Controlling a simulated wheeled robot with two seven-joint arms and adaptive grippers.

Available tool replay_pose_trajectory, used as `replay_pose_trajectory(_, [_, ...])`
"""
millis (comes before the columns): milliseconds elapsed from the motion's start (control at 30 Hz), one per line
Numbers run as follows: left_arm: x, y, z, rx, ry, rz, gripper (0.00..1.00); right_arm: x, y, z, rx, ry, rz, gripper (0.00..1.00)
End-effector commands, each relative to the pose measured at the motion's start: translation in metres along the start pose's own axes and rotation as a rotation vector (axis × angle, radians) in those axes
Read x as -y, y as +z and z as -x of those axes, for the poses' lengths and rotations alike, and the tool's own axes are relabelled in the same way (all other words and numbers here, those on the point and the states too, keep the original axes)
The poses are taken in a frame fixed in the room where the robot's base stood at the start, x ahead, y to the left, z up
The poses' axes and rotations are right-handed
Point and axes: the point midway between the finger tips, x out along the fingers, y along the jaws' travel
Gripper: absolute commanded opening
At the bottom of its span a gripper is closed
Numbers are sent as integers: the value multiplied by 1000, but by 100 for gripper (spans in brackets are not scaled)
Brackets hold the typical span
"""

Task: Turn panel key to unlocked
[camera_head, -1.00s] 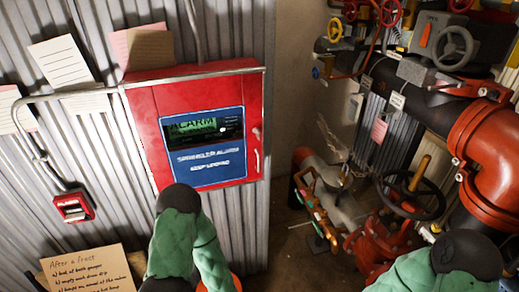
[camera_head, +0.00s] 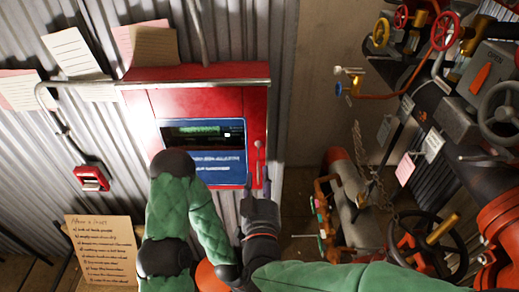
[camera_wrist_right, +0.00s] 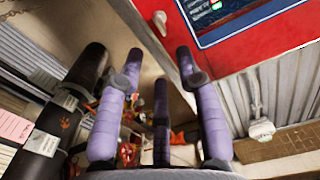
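The red alarm panel (camera_head: 254,108) is on the corrugated wall, with a blue plate and a green-lit display. A small pale key-like piece (camera_head: 257,150) is on the right side of its front; a pale knob-like piece (camera_wrist_right: 160,20) shows on the red face in the right wrist view. My right gripper (camera_head: 254,184) is just below the panel's lower right corner. Its purple fingers (camera_wrist_right: 158,72) are spread, with nothing between them, and the piece lies beyond their tips. The key's turn position is too small to read.
Red and black pipes, valves and a black handwheel (camera_head: 430,240) crowd the right side. A small red call box (camera_head: 91,178) and paper notes (camera_head: 75,53) are on the wall at left. A handwritten sign (camera_head: 103,250) stands low at left.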

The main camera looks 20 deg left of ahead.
Motion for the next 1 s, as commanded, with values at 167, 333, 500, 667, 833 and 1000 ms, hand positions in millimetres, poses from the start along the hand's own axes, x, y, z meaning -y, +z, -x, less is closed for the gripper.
replay_pose_trajectory(167, [2, 0, -5, 0, 0, 0, 40, -2, 3, -26, 3, 5, -1, 36])
replay_pose_trajectory(333, [3, -1, -9, 0, 0, 0, 40, -1, 3, -57, 4, 2, -1, 36])
replay_pose_trajectory(500, [4, -1, -12, -1, 0, 0, 40, -1, 3, -83, 4, 1, -1, 36])
replay_pose_trajectory(667, [4, -1, -13, -1, 0, 0, 40, -1, 2, -98, 3, 0, -2, 36])
replay_pose_trajectory(833, [5, -1, -13, -1, 0, 0, 40, -1, 2, -103, 3, -1, -1, 36])
replay_pose_trajectory(1000, [4, -1, -13, -1, 0, 0, 40, -1, 2, -103, 3, -1, -1, 36])
